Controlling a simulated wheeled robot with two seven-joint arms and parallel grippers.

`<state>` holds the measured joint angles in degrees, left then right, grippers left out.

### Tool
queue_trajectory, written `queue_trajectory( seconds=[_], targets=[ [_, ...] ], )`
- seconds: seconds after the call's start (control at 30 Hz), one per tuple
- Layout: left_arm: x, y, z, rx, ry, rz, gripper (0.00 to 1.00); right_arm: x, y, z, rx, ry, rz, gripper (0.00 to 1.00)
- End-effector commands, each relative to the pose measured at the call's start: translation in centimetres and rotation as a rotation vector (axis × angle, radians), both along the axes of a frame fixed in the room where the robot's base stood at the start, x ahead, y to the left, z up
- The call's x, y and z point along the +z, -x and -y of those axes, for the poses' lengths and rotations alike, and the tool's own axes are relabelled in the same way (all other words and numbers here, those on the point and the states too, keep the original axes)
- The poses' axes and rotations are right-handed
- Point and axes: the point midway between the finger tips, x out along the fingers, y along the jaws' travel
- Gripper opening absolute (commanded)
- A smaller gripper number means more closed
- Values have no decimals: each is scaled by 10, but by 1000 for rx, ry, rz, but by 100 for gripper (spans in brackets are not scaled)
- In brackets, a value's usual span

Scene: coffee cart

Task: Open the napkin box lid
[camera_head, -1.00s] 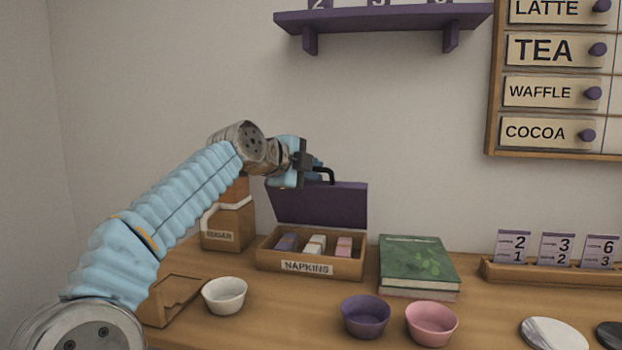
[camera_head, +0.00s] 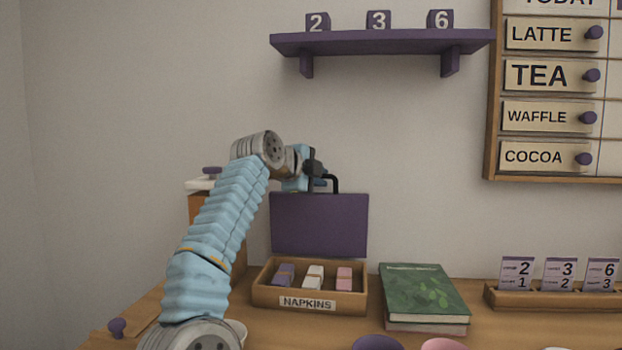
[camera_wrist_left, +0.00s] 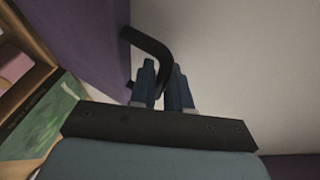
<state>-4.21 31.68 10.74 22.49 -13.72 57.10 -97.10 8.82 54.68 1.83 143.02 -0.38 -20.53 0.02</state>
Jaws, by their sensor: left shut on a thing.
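The napkin box (camera_head: 309,299) stands on the counter, a wooden tray labelled NAPKINS with napkin stacks inside in purple, white and pink. Its purple lid (camera_head: 319,226) stands about upright at the back of the box, so the box is open. My left gripper (camera_head: 322,184) is at the lid's top edge, shut on the black lid handle (camera_head: 336,183). In the left wrist view the gripper fingers (camera_wrist_left: 163,90) close around the handle (camera_wrist_left: 150,45), beside the purple lid (camera_wrist_left: 98,40). My right gripper is not in view.
A green book (camera_head: 422,294) lies right of the box. A purple bowl (camera_head: 378,342) and a pink bowl (camera_head: 441,344) are at the front. A wooden canister (camera_head: 197,208) stands behind my left arm. A purple shelf (camera_head: 382,42) hangs above.

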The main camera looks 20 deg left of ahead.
Motion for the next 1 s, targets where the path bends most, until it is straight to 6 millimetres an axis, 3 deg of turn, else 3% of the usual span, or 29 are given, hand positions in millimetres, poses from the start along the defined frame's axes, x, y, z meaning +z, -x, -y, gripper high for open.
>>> queue_trajectory(
  seconds=[0.47,0.5,0.63,1.0],
  targets=[
    [-1,-2,1,1,-2,-3,0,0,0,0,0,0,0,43],
    [-1,-2,1,1,-2,-3,20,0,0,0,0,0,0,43],
    [-1,-2,1,0,-2,-2,38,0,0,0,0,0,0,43],
    [1,6,0,1,-1,1,38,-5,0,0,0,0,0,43]
  ],
)
